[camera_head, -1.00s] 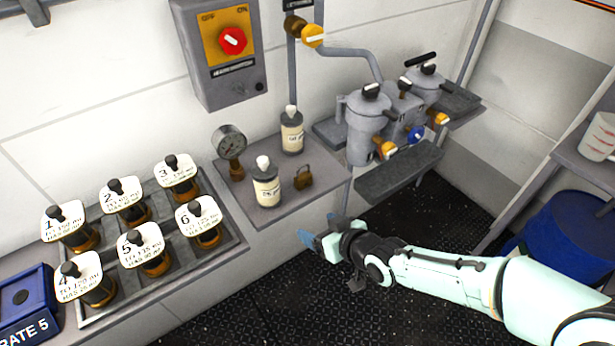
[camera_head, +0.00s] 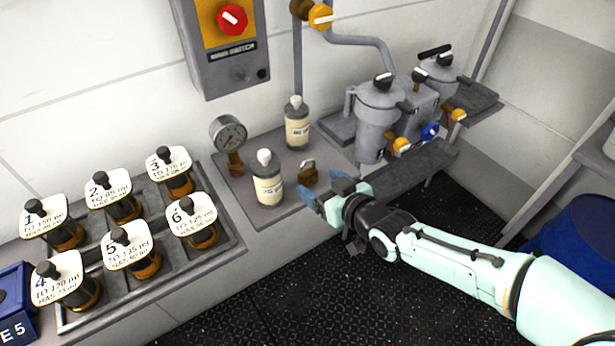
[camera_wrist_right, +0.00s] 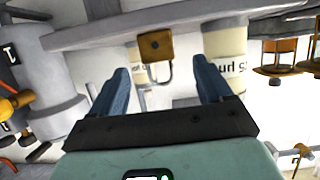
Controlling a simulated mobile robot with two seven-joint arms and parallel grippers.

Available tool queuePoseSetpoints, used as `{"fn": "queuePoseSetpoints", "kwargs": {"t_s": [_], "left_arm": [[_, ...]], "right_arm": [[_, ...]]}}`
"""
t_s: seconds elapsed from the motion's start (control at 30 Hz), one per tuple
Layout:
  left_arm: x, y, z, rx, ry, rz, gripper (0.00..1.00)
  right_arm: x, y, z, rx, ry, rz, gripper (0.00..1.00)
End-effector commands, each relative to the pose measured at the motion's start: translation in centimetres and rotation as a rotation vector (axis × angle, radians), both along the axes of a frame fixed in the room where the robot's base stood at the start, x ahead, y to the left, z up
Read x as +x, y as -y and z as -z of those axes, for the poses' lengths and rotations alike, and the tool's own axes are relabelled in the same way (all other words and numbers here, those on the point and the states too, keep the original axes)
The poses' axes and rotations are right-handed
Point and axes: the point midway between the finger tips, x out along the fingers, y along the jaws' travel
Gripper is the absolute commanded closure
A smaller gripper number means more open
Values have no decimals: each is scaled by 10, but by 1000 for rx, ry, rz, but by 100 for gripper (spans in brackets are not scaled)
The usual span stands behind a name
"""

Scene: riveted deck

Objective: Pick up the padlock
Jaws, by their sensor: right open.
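The small brass padlock (camera_head: 308,174) stands on the grey shelf (camera_head: 277,214), near its right end, beside a labelled bottle. My right gripper (camera_head: 324,190) is open, with blue fingers, just in front of and slightly right of the padlock at the shelf edge. In the right wrist view the padlock (camera_wrist_right: 156,47) shows between and beyond the two open fingertips (camera_wrist_right: 160,82), with its shackle visible. Nothing is between the fingers. My left gripper is not in view.
Two white-capped bottles (camera_head: 268,182) (camera_head: 297,127) and a pressure gauge (camera_head: 228,136) share the shelf. A tray (camera_head: 228,259) of several numbered, tagged bottles lies left. Grey filter housings (camera_head: 378,110) stand right. Dark floor (camera_head: 300,300) lies below.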

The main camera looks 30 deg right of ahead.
Motion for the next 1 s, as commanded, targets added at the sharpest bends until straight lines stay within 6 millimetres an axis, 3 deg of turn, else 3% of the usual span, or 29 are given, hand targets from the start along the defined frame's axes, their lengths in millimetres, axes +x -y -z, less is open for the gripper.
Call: {"fn": "queuePoseSetpoints", "kwargs": {"t_s": [0.3,0.6,0.63,0.67,0.8,0.9,1.0], "left_arm": [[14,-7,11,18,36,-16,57],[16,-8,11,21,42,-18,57],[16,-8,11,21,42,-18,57],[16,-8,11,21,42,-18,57],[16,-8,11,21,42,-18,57],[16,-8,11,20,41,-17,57],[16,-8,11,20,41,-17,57]], "right_arm": [[41,0,17,1,-3,2,21],[47,-1,17,0,-1,0,21],[47,-1,17,0,-1,0,25],[47,-1,17,0,-1,0,34],[47,-1,17,0,-1,0,80],[47,-1,17,0,0,0,90],[47,-1,17,0,0,0,90]]}}
